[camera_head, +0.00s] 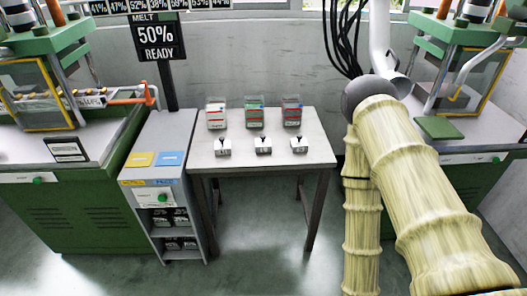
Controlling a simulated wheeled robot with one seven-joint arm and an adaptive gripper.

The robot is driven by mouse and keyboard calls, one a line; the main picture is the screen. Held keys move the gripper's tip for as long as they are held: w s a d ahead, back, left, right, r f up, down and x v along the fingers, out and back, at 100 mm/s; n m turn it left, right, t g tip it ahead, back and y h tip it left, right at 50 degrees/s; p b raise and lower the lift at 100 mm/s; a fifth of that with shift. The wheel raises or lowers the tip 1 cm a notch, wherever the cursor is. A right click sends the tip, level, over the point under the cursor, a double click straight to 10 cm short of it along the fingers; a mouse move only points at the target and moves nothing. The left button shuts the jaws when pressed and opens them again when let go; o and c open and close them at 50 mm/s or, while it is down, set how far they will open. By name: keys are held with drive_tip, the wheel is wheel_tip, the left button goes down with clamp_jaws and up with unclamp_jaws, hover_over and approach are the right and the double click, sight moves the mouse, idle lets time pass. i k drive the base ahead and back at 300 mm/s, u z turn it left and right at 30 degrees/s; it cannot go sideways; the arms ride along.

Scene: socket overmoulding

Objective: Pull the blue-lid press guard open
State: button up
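Two green presses show, one at the left edge and one at the right edge. The left press has a clear guard panel in a yellow frame (28,92), which looks shut. I see no blue lid on either press, so I cannot tell which is the blue-lid one. My arm, with pale bamboo-like links, fills the right side, in front of part of the right press. My gripper is not in view.
A grey table (262,170) in the middle bears several small boxes and white labelled blocks. A grey cabinet (140,135) beside it has yellow and blue pads on top. A sign (157,38) reads melt 50% ready. The floor in front of the table is clear.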

sight(509, 52)
drive_tip(key=z, duration=1.4)
drive_tip(key=k, duration=0.5)
drive_tip(key=z, duration=1)
drive_tip(key=i, duration=1)
drive_tip(key=u, duration=1.75)
